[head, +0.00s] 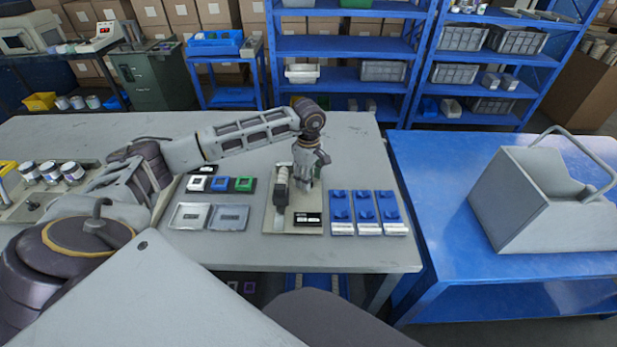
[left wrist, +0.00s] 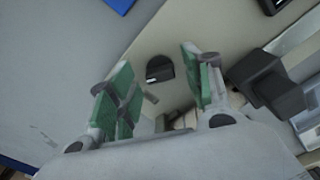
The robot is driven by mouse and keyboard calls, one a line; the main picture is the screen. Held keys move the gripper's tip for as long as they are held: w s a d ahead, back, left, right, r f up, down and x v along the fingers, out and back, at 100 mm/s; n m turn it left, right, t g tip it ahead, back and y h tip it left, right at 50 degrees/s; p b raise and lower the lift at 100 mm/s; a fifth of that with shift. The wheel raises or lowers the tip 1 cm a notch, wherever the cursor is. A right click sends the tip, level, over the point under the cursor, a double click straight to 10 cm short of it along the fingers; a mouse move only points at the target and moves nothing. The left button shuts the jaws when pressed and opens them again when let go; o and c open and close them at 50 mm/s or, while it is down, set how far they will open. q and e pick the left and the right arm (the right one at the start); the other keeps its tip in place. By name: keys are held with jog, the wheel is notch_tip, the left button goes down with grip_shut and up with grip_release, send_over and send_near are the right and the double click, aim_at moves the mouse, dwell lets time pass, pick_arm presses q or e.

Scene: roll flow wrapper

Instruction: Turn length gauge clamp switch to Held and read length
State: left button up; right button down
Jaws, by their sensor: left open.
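The length gauge (head: 285,224) is a beige plate on the grey table, with a dark and grey clamp piece (head: 281,186) on its left side. A small black display box (head: 307,219) sits at its front; its reading is too small to make out. My left gripper (head: 305,182) points down over the plate's back right. In the left wrist view, its green-padded fingers (left wrist: 157,62) are open. A black knob with a white mark (left wrist: 160,70), seemingly the switch, shows between and beyond the fingertips. I cannot tell its marked setting. In the head view my gripper hides it.
Three blue units with white labels (head: 366,208) stand right of the gauge. Two grey trays (head: 230,217) and a strip with white, blue and green blocks (head: 220,184) lie left of it. A grey bin (head: 530,205) stands on the blue table. The front table edge is clear.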

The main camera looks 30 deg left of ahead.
pick_arm(q)
jog(key=shift+r, duration=0.15)
notch_tip(320, 180, up, 12)
dwell(0.7)
dwell(0.5)
